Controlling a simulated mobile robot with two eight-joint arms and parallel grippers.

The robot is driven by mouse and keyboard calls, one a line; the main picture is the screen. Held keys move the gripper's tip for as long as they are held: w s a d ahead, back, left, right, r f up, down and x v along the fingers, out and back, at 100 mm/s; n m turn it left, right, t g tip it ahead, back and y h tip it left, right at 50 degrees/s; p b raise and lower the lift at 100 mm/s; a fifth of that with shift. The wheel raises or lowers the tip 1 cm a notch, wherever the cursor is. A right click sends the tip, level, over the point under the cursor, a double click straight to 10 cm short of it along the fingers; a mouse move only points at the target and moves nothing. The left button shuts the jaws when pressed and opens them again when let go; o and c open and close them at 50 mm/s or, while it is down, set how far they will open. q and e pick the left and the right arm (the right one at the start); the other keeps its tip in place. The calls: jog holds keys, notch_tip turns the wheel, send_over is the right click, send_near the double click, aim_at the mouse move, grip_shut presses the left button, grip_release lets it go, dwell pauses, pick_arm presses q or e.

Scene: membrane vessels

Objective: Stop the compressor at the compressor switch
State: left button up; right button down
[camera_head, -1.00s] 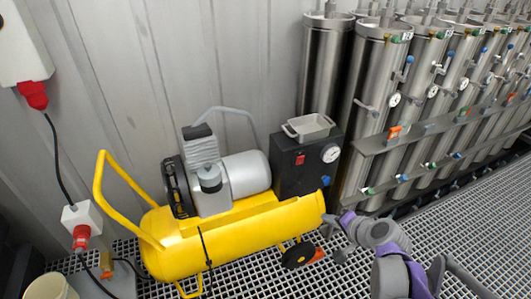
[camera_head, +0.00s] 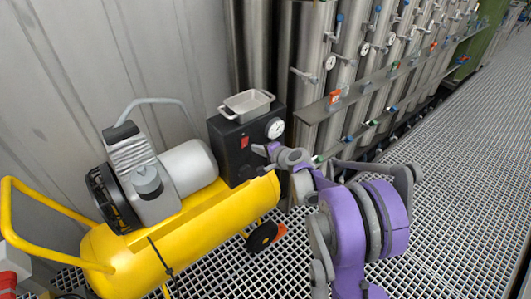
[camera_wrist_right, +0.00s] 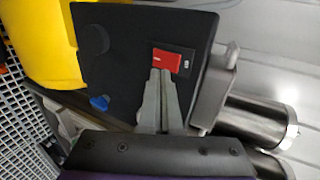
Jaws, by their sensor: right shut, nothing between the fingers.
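The compressor switch (camera_head: 244,142) is a small red rocker on the front of a black box (camera_head: 228,160) beside the yellow compressor (camera_head: 190,240). In the right wrist view the red switch (camera_wrist_right: 166,60) sits in a dark plate on the black face. My right gripper (camera_head: 262,150) is shut and empty, just in front of the box. In the wrist view its fingertips (camera_wrist_right: 160,73) overlap the lower edge of the switch; I cannot tell whether they touch it. Which way the rocker is tipped is unclear. My left gripper is not in view.
A pale tray (camera_head: 247,105) stands on top of the box. A round gauge (camera_head: 275,128) is on its front, right of the switch. A blue knob (camera_wrist_right: 99,102) shows in the wrist view. Steel vessels (camera_head: 330,60) line the right; the grating floor (camera_head: 470,150) is open.

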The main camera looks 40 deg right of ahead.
aim_at(242, 135)
jog(key=shift+w+a+r, duration=0.1)
jog(key=shift+w, duration=1)
jog(key=shift+w+a+r, duration=0.1)
jog(key=shift+w, duration=1)
jog(key=shift+w, duration=0.1)
jog(key=shift+w+a+r+p, duration=0.1)
jog(key=shift+w+r+p, duration=0.4)
jog(key=shift+w+r, duration=0.15)
jog(key=shift+r, duration=0.1)
